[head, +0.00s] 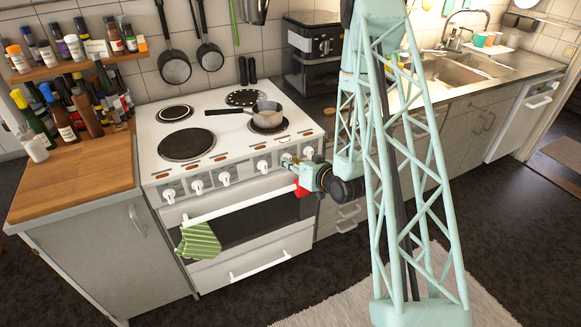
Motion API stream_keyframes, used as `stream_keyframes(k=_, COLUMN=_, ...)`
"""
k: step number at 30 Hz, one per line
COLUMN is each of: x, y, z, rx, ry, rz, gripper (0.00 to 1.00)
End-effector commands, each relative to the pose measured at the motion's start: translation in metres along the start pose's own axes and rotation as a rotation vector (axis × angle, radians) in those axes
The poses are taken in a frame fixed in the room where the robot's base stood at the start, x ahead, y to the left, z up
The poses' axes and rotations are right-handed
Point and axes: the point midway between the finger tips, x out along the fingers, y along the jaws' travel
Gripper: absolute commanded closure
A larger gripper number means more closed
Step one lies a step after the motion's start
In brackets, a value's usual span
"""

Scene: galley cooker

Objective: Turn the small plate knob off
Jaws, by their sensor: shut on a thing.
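The white cooker (215,130) has a front panel with a row of white knobs. Several knobs show to the left of my gripper, the nearest being one knob (263,166); another knob (308,153) shows just to its right. My gripper (290,160) is at the right part of the panel, shut on a cooker knob that its fingers mostly hide. I cannot read the markings or tell the knob's angle. A small plate (174,113) at the back left is bare; a saucepan (266,111) stands over the front right plate.
The oven door handle (235,202) runs below the knobs, with a green striped mitt (199,241) hanging at its left. A red item (301,188) is close under my gripper. A wooden counter (75,175) with bottles stands left; open floor lies in front.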

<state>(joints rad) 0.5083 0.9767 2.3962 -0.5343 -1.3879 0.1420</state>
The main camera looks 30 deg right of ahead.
Motion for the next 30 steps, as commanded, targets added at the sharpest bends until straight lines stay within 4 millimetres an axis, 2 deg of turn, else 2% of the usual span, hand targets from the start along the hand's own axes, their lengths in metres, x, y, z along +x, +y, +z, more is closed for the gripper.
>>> stream_keyframes(k=15, x=0.0011, y=-0.0018, z=0.0019, rx=-0.202, ry=0.000, rz=0.082, gripper=0.92)
stream_keyframes(k=30, x=0.0004, y=-0.0015, z=-0.0001, rx=-0.244, ry=0.000, rz=0.101, gripper=0.92)
